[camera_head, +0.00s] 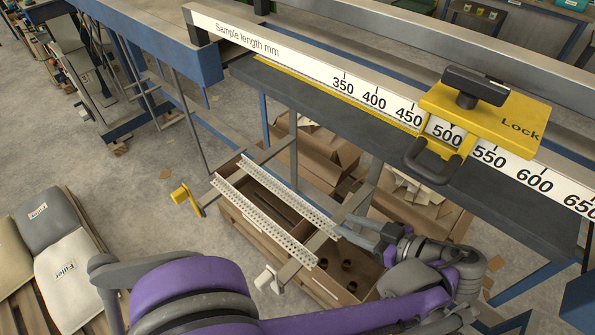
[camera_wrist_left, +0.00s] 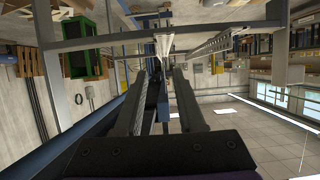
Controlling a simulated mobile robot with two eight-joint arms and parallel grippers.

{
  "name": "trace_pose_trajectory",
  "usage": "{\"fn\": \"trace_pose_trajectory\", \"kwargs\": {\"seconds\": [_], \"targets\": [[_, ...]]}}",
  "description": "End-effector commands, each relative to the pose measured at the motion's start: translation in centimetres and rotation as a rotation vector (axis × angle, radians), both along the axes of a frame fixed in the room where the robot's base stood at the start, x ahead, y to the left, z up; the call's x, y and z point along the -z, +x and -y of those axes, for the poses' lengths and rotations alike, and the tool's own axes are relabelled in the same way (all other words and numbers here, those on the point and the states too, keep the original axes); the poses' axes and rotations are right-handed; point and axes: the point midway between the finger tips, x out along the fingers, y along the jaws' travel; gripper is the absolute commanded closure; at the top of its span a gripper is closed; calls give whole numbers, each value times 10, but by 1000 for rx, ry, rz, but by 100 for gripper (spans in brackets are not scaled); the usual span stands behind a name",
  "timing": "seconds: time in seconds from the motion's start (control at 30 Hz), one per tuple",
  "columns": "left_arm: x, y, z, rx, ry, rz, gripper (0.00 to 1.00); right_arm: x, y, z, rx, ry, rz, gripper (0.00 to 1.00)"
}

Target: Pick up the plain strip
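Two long, pale, perforated-looking strips or rails (camera_head: 265,223) (camera_head: 290,202) lie side by side across the bars of a metal frame. I cannot tell which is the plain strip. In the left wrist view a bright narrow strip (camera_wrist_left: 163,46) stands just beyond the fingertips, and a perforated one (camera_wrist_left: 218,43) lies to its right. My left gripper (camera_head: 356,228) is near the lower right end of the farther strip, and I cannot tell whether it touches. In the left wrist view its two fingers (camera_wrist_left: 158,78) are apart, with no strip clearly between them. My right gripper is out of view.
A length-scale rail (camera_head: 300,58) with a yellow Lock slider (camera_head: 485,115) runs across the upper right. Open cardboard boxes (camera_head: 315,150) stand under the bench and behind the frame. Filler sacks (camera_head: 62,270) lie at left. Clear floor (camera_head: 140,215) lies left of the frame.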

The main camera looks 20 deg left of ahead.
Motion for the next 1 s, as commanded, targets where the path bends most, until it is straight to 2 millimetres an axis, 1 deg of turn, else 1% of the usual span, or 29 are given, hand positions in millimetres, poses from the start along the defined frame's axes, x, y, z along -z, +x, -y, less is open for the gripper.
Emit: {"fn": "trace_pose_trajectory", "kwargs": {"seconds": [0.07, 0.3, 0.57, 0.8, 0.9, 1.0], "targets": [[2, 2, -5, -1, 0, 1, 61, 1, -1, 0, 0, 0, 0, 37], [17, 14, -38, -3, -1, -1, 61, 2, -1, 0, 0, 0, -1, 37], [24, 22, -57, -3, 0, 0, 61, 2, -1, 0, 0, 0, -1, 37], [35, 36, -87, -3, 0, -1, 61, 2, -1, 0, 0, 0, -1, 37], [38, 38, -93, -2, 0, -1, 61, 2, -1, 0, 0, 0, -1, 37], [39, 39, -94, -1, 0, 0, 61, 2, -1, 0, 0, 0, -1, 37]]}}
